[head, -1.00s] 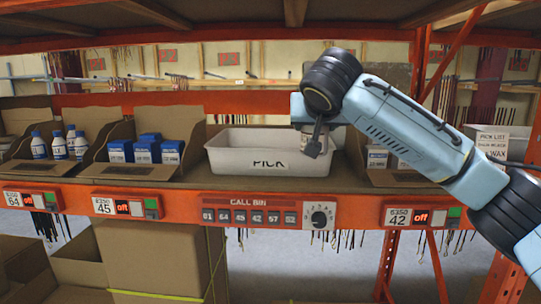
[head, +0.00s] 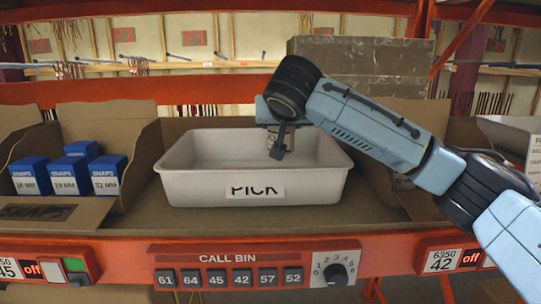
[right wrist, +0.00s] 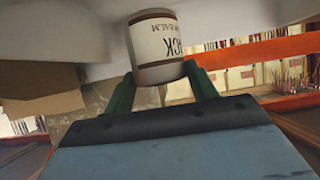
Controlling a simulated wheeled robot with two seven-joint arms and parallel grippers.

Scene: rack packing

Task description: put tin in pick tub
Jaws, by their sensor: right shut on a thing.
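The white pick tub (head: 193,188) stands on the shelf in the middle of the head view, with a PICK label on its front. My right gripper (head: 282,143) is over the right part of the tub. In the right wrist view, its green fingers (right wrist: 160,80) are shut on a tin (right wrist: 160,48) with a cream label and dark bands. The label's lettering looks upside down there. In the head view, the tin (head: 303,142) is mostly hidden behind my wrist; I cannot tell its height above the tub floor. My left gripper is not in view.
Blue SNAPS boxes (head: 68,176) sit in a cardboard bin left of the tub. Another cardboard bin (head: 420,205) on the right is partly hidden by my arm. The orange shelf edge carries a CALL BIN panel (head: 255,268). A cardboard box (head: 385,60) is behind.

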